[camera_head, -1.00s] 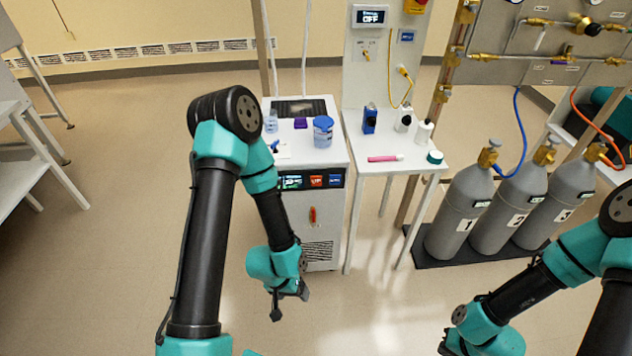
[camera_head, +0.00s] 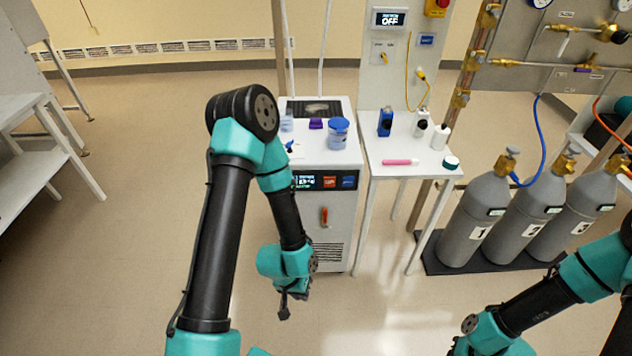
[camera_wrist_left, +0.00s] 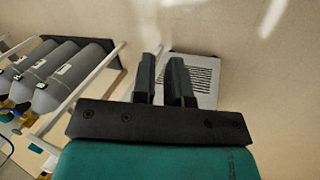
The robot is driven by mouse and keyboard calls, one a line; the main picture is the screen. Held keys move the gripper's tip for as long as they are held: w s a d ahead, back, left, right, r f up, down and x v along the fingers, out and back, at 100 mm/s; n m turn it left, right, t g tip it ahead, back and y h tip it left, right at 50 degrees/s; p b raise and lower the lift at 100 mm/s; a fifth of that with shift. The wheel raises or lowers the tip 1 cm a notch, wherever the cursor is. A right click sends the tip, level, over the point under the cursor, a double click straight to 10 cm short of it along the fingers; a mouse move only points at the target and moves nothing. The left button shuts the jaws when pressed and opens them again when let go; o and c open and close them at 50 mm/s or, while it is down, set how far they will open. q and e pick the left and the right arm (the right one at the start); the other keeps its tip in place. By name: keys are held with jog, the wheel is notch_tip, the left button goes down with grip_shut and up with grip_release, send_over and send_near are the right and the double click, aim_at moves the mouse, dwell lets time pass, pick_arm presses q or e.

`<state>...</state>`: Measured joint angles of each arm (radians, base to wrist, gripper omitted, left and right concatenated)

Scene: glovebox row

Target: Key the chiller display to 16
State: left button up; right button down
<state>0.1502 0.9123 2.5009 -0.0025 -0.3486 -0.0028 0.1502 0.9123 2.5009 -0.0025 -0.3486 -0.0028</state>
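The chiller (camera_head: 345,232) is a white cabinet with a dark front panel. A small lit display (camera_head: 305,182) sits at the panel's left; its digits are too small to read. A red key (camera_head: 330,182) and a blue key (camera_head: 348,181) sit right of it. My left gripper (camera_head: 291,307) hangs in front of the chiller, low and clear of the panel. In the left wrist view my left gripper (camera_wrist_left: 163,78) has its two fingers apart with nothing between them, the vent grille beyond.
The chiller top holds a blue-lidded jar (camera_head: 338,135) and a purple item (camera_head: 316,124). A white side table (camera_head: 425,160) holds bottles and a pink marker (camera_head: 400,162). Grey cylinders (camera_head: 478,220) stand right. The floor in front is clear.

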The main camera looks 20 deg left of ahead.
aim_at(348, 181)
pick_arm(q)
grip_shut()
dwell(0.4)
jog(key=shift+w, duration=0.1)
dwell(0.4)
jog(key=w+d+r+m+t, duration=0.1)
jog(key=w+r+m+t, duration=0.2)
jog(key=w, duration=0.7)
jog(key=w+d+r+m+t, duration=0.2)
jog(key=w+r+m+t, duration=0.1)
jog(key=w+m+t, duration=0.3)
jog(key=w+d+r+m+t+h, duration=0.1)
jog(key=w+r+m+t, duration=0.2)
jog(key=w+m, duration=0.5)
jog(key=w+t, duration=0.1)
jog(key=w, duration=0.4)
jog(key=shift+w+d+r+t, duration=0.25)
jog(key=shift+w+d+t, duration=0.1)
jog(key=shift+w+t, duration=0.05)
jog(key=shift+w+a, duration=0.65)
jog(key=shift+w, duration=0.65)
jog(key=shift+w+a, duration=0.6)
jog(key=shift+w, duration=0.75)
jog(key=shift+w+a, duration=0.65)
jog(key=shift+w, duration=0.65)
